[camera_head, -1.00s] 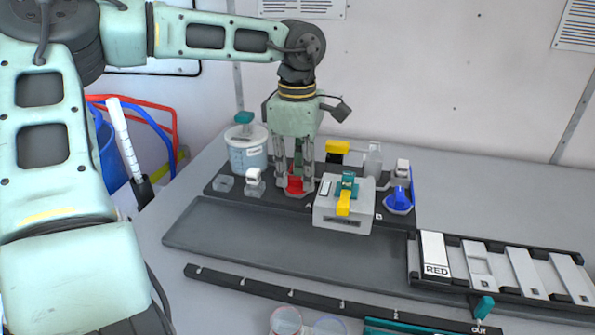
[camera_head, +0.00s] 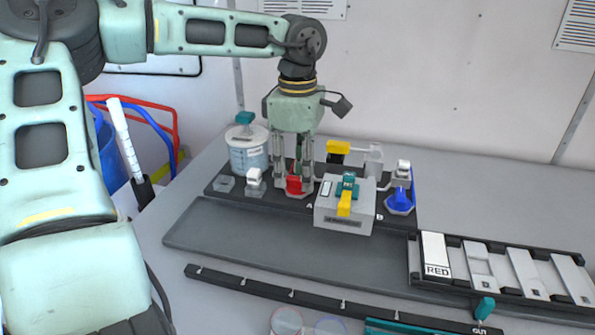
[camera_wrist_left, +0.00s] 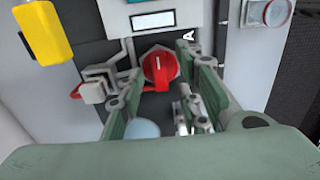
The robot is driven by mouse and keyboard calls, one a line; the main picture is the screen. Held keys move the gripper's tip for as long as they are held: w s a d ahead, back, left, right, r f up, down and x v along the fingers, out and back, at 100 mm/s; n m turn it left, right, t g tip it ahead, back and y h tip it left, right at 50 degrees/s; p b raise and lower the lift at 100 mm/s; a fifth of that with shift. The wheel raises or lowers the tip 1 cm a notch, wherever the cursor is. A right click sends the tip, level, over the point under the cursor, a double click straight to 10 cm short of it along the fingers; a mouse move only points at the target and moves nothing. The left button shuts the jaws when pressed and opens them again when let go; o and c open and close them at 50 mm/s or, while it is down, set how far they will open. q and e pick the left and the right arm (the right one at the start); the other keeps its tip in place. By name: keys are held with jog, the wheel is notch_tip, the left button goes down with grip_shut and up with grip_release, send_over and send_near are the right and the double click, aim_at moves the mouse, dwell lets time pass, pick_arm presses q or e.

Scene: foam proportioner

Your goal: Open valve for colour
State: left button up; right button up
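A red valve knob (camera_head: 293,186) sits on the dark base beside the letter A. My left gripper (camera_head: 293,183) points down over it with one finger on each side. In the left wrist view the red knob (camera_wrist_left: 160,68) shows between the parted fingers (camera_wrist_left: 158,66); I cannot tell whether they touch it. A blue valve knob (camera_head: 400,200) stands near the letter B. A card marked RED (camera_head: 435,252) lies in the leftmost slot of the rack at right. My right gripper is not in view.
A grey box with a yellow lever (camera_head: 344,204) stands close to the right of my left gripper. A container of bluish liquid (camera_head: 248,155) is at the left. A yellow-handled part (camera_head: 338,147) stands behind. The dark tray (camera_head: 260,240) in front is clear.

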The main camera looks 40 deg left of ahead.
aim_at(297, 178)
pick_arm(q)
notch_tip(297, 178, up, 11)
jog(key=shift+r, duration=0.15)
dwell(0.7)
